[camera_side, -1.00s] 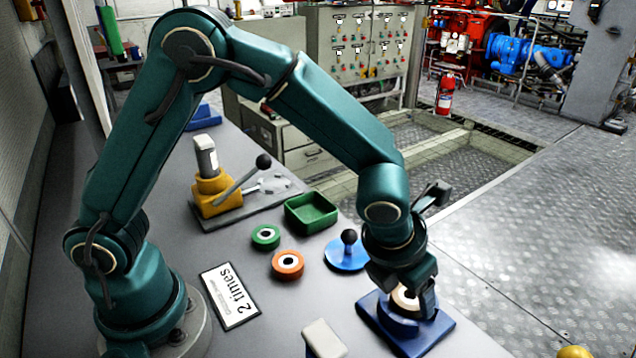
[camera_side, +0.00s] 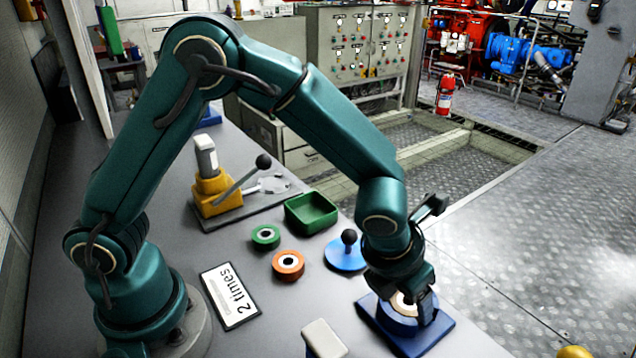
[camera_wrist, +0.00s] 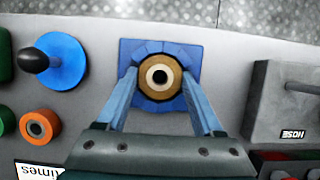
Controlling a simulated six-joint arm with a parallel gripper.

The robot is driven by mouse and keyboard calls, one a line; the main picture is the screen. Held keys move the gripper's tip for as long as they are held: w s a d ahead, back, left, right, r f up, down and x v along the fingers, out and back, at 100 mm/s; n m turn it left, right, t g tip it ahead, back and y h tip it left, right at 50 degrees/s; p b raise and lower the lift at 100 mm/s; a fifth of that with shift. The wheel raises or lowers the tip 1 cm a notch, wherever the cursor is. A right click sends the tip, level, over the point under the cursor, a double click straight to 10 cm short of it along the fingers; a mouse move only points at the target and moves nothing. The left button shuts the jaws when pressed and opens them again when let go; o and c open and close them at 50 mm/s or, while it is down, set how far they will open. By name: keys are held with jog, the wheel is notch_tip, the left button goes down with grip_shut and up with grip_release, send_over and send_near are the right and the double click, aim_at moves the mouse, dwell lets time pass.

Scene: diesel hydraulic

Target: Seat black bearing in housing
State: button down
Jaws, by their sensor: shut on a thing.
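The blue housing (camera_side: 431,332) has a square base and stands near the table's right edge. It also shows in the wrist view (camera_wrist: 127,48). A ring-shaped bearing (camera_wrist: 175,89) with a tan outer band, pale inner ring and dark hole is centred over the housing's round seat. My gripper (camera_wrist: 159,78) has one finger on each side of this ring and is shut on it. I see no ring with a black body. From these views I cannot tell how deep the ring sits. In the side view my gripper (camera_side: 406,301) points down at the housing and partly hides it.
A green ring (camera_side: 265,237), an orange ring (camera_side: 289,265) and a blue disc with a black knob (camera_side: 346,253) lie to the left. Behind them are a green tray (camera_side: 311,213) and a yellow lever press (camera_side: 211,188). A pale-topped block (camera_side: 324,339) stands at the front.

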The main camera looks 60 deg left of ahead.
jog(key=shift+f, duration=0.25)
grip_release()
